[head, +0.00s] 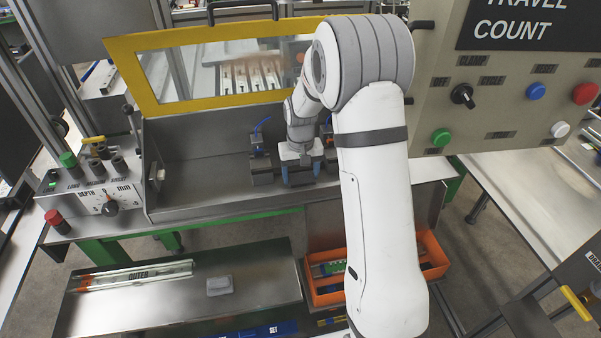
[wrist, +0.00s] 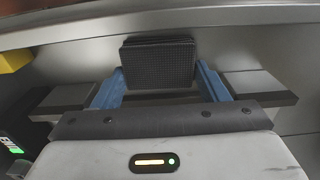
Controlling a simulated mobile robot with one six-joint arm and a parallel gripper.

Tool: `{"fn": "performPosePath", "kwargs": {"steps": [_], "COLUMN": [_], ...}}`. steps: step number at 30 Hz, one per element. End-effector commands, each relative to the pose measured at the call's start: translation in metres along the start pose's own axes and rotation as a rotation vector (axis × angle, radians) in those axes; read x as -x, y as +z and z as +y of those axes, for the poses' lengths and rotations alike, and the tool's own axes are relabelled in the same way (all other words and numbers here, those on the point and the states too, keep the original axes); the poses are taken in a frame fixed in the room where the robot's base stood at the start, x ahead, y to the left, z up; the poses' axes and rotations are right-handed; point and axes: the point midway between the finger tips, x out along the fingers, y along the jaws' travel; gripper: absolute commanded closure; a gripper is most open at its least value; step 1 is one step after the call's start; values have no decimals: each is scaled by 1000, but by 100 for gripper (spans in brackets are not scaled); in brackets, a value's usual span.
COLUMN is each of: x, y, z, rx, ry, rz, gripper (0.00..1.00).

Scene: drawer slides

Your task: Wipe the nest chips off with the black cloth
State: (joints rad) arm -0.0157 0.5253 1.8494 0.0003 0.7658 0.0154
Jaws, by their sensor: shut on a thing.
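My gripper (wrist: 158,85) has two blue fingers shut on a black, waffle-textured pad that looks like the black cloth (wrist: 158,62). In the head view my gripper (head: 302,172) is down inside the open steel machine bay, between dark blocks that look like the nest (head: 262,170). In the wrist view, grey-topped nest blocks (wrist: 258,84) stand on both sides of the fingers. The cloth is hidden behind my gripper in the head view. I cannot make out any chips, nor whether the cloth touches the nest.
A yellow-framed clear guard (head: 125,72) is above the bay. A control panel (head: 520,85) stands at right and a knob box (head: 108,190) at left. The front bench (head: 235,315) holds a slide marked OUTER (head: 138,276) and a grey block (head: 219,286). An orange bin (head: 433,262) is beside it.

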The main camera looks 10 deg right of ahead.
Motion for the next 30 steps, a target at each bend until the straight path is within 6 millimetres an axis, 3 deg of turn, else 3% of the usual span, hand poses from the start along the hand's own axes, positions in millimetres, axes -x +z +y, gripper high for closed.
{"fn": "performPosePath", "kwargs": {"steps": [7, 18, 30], "x": [-2, 0, -3], "y": [0, 0, 0], "z": [-3, -24, 0], "rx": [1, 0, -1], "ry": [0, 0, 0], "rz": [0, 0, 0], "gripper": [66, 66, 66]}}
